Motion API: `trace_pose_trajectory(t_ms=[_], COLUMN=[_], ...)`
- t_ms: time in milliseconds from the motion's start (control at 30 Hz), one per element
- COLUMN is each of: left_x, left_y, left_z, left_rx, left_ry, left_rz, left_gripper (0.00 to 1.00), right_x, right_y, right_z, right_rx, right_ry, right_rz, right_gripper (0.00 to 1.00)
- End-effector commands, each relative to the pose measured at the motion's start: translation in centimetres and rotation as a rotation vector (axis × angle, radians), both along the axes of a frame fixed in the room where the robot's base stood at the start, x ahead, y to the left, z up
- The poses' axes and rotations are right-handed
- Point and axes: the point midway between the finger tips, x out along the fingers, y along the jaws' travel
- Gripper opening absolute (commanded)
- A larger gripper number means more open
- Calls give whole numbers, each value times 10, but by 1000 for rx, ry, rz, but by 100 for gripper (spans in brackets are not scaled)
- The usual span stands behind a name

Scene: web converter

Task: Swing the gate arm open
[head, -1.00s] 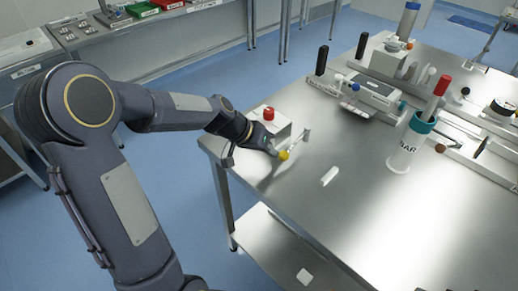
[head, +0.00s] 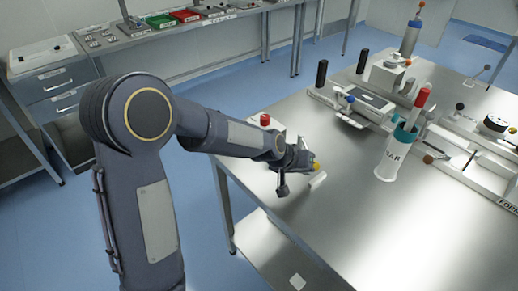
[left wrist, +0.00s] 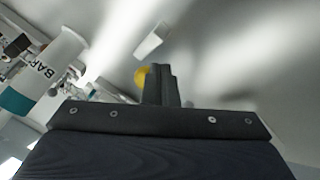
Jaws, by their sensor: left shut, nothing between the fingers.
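The gate arm's yellow ball knob (head: 316,167) shows just right of my left gripper in the head view. The arm behind the knob is hidden by the gripper. The pale box with a red knob (head: 265,120) stands at the table's near-left corner, partly behind my arm. My left gripper (head: 303,160) is shut and empty, low over the table. In the left wrist view the yellow knob (left wrist: 141,76) lies just left of the shut fingers (left wrist: 160,84), partly covered by them; I cannot tell whether they touch. My right gripper is not in view.
A small white block (head: 317,180) lies just in front of the knob. A white cup marked BAR (head: 393,160) stands farther right, with a device with black posts (head: 362,103) behind it. The steel table (head: 330,225) is bare towards the front.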

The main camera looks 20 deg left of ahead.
Motion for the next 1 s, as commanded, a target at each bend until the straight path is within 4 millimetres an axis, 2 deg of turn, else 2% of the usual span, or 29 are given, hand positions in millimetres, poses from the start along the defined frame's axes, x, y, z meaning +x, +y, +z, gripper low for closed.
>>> trace_pose_trajectory(t_ms=[200, 500, 700, 1000], left_x=[13, 34, 45, 52], left_y=[-29, -57, -67, -72], left_z=[1, 0, 1, 0], left_rx=[2, 0, 0, 0], left_ry=[0, -1, -2, -1], left_rz=[-8, -4, -3, -2], left_gripper=[0, 0, 0, 0], right_x=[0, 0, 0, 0], right_y=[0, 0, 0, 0], right_z=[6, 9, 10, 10], right_rx=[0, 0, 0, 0], right_ry=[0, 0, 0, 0], right_rz=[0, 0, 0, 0], right_gripper=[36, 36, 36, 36])
